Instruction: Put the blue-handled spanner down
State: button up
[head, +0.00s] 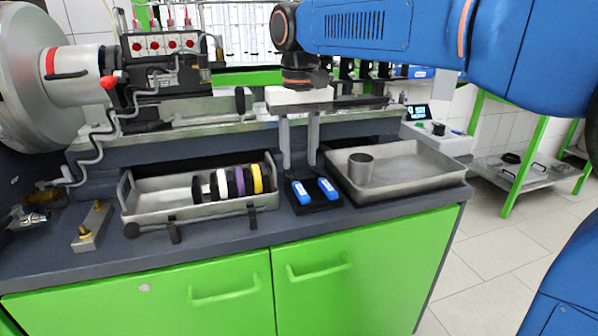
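My gripper (299,166) hangs over the back of the bench in the head view, pointing down. Its two grey fingers are apart, and I see nothing held between them. Below and in front of the fingers, a small black tray (316,206) holds two short blue pieces with white marks, the left one (301,192) and the right one (327,188). They lie side by side, apart from the fingers. I cannot tell whether either is a spanner handle. I can make out no clear spanner shape anywhere in view.
A steel tray (151,205) with several coloured rings stands left of the black tray. A brass-knobbed metal block (92,226) lies at far left. The dark worktop's front edge is mostly clear.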

notch_tip(320, 180, up, 6)
dwell(0.4)
jog(key=s+d+f+t, duration=0.1)
jog(key=s+d+f, duration=0.25)
jog(key=d, duration=0.65)
jog(key=s+d+f+m+t, duration=0.1)
jog(key=s+d+f+t, duration=0.1)
jog(key=s+d+f, duration=0.6)
jog(key=s+d+f+m+t, duration=0.1)
jog(key=s+d+f+m, duration=0.1)
jog(key=s+d+f, duration=0.7)
notch_tip(320, 180, down, 5)
jog(key=shift+s+d+r+t, duration=0.1)
jog(key=shift+s+d+t, duration=0.25)
jog(key=shift+s, duration=0.8)
jog(key=shift+o, duration=0.5)
jog(key=shift+a, duration=0.1)
